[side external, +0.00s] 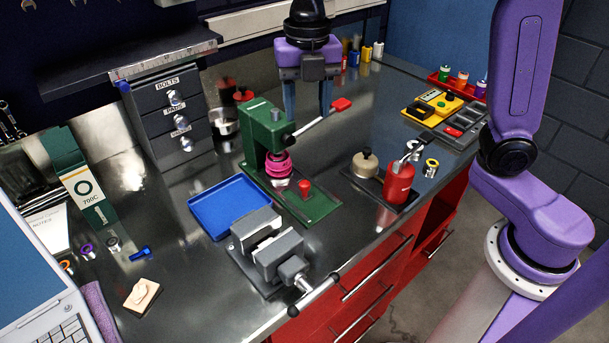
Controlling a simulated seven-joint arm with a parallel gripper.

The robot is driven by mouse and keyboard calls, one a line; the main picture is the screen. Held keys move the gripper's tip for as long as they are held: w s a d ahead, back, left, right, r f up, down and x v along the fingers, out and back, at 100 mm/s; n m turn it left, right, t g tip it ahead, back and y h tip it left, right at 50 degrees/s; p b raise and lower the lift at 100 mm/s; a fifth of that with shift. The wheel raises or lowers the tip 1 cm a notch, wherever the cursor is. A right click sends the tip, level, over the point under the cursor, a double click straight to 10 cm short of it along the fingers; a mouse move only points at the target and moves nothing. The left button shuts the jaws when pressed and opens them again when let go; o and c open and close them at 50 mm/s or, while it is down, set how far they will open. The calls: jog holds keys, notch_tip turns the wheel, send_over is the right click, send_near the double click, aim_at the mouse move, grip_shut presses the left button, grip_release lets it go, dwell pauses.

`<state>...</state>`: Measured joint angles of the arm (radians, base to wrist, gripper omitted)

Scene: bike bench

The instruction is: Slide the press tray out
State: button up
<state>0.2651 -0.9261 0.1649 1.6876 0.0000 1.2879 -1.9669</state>
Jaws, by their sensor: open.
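The green press (264,135) stands upright in the middle of the bench. A pink ring-shaped part (279,163) sits under its head. At the front of the press is a flat green tray or base (318,205) with a red knob (304,186) standing on it; I cannot tell where tray and base divide. The press lever (314,125) slants up right to a red grip (341,104). My gripper (307,112) is open, pointing down, behind the press head in this view and close to the lever. Contact with the lever cannot be told.
A grey vise (268,250) and a blue tray (229,207) stand front left of the press. A dark tray (362,185) with a red canister (398,183) stands to its right. Drawers (175,115) stand back left. Bare bench lies between press and back right trays.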

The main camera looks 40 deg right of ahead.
send_near(305, 182)
notch_tip(305, 182, down, 8)
jog(key=shift+f, duration=0.2)
dwell(0.5)
